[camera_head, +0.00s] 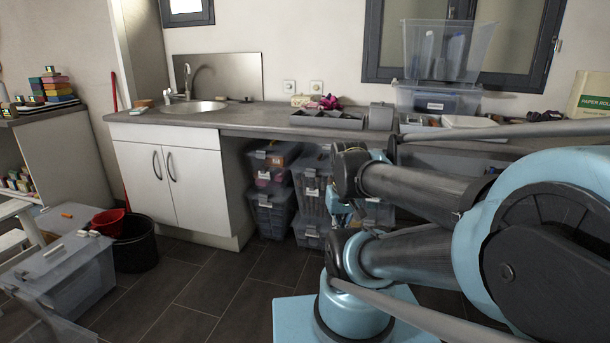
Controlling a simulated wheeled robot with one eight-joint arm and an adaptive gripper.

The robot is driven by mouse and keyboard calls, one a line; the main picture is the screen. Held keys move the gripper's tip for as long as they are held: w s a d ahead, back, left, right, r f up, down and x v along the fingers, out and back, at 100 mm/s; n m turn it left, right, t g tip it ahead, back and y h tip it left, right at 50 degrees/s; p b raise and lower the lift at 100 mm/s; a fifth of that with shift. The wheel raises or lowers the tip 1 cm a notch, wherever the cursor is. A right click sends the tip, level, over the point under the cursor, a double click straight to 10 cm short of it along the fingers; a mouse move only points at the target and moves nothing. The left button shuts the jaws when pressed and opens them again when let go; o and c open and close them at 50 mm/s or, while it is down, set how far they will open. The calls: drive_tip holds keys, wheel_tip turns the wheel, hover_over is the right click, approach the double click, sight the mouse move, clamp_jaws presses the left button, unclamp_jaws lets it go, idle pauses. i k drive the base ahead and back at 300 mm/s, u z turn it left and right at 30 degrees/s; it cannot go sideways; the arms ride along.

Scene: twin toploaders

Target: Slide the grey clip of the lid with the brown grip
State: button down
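A translucent grey box (75,272) stands on the floor at the lower left, with a flat grey lid (62,243). A small orange-brown piece (67,215) shows at the lid's far edge; I cannot tell if it is the brown grip. Small pale pieces (53,250) lie at the lid's near and right sides; no grey clip can be told apart. A second translucent box (50,328) is cut off by the bottom edge. My gripper (340,208) seems to be the small part below my wrist, far right of the boxes; its fingers cannot be made out.
A black bin (135,243) and a red bucket (107,222) stand right behind the box. A white cabinet (182,190) with a sink (195,107) is at the back. Storage boxes (270,205) fill the space under the counter. Dark tiled floor (205,290) is clear in the middle.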

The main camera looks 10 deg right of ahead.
sight(311, 173)
drive_tip(key=u, duration=0.7)
drive_tip(key=i, duration=0.6)
drive_tip(key=u, duration=0.2)
